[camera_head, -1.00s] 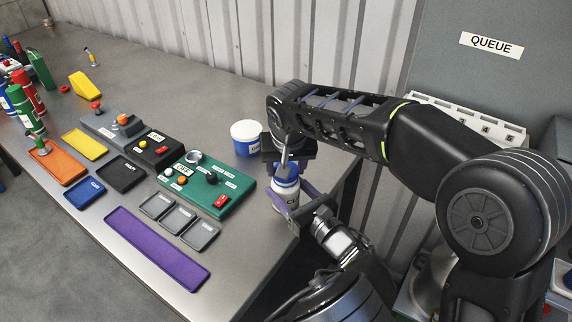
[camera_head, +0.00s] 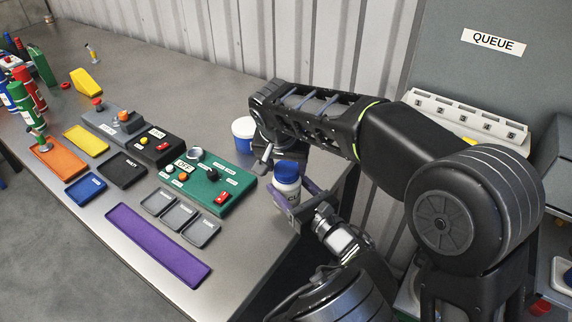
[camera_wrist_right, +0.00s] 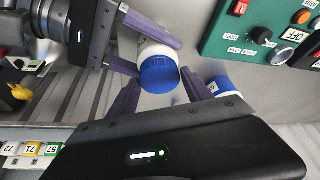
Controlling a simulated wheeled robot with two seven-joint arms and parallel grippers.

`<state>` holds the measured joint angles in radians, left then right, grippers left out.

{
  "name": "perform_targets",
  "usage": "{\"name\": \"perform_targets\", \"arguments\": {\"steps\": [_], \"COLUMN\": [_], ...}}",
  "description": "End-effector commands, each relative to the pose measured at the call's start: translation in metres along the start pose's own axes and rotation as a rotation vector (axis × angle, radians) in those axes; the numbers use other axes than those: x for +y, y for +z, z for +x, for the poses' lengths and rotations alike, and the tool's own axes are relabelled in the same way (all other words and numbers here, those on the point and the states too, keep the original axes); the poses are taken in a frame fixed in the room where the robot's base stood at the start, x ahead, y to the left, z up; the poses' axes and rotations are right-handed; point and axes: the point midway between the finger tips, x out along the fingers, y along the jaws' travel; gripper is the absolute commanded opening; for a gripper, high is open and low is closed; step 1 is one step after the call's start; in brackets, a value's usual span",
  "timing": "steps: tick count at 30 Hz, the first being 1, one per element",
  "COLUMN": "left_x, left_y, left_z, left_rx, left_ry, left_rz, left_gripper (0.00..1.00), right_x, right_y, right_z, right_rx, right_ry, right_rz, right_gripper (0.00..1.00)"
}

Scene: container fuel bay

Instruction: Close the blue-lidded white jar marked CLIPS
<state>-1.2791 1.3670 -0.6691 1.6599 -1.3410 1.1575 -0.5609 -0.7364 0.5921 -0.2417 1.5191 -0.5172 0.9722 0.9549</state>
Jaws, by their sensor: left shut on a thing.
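In the right wrist view the ribbed blue lid (camera_wrist_right: 159,75) faces the camera. My left gripper (camera_head: 290,204) is shut around the jar's body with its purple fingers. My right gripper (camera_head: 266,156) is up and left of the lid in the head view.
A second white jar with blue marking (camera_head: 243,130) stands behind, partly hidden by my right gripper. The green control box (camera_head: 222,184) is left of the jar. A purple tray (camera_head: 158,243) and grey trays lie towards the front. The table's right edge is close.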

Motion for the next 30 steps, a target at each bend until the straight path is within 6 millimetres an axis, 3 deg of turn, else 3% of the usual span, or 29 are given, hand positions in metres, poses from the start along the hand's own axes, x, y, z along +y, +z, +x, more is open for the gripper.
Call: {"name": "perform_targets", "arguments": {"steps": [6,14,24,30], "left_x": [0.0,0.0,0.0,0.0], "left_y": [0.0,0.0,0.0,0.0], "left_z": [0.0,0.0,0.0,0.0], "left_rx": [0.0,0.0,0.0,0.0], "left_ry": [0.001,0.001,0.001,0.001], "left_rz": [0.0,0.0,0.0,0.0], "left_gripper": [0.0,0.0,0.0,0.0], "right_x": [0.0,0.0,-0.001,0.0], "right_y": [0.0,-0.001,-0.015,-0.017], "right_z": [0.0,-0.002,-0.035,-0.042], "right_rx": [0.0,0.0,0.002,0.0], "right_ry": [-0.001,-0.001,-0.002,-0.001], "right_rz": [-0.001,-0.001,-0.001,-0.003], "right_gripper": [0.75,0.75,0.75,0.75]}}
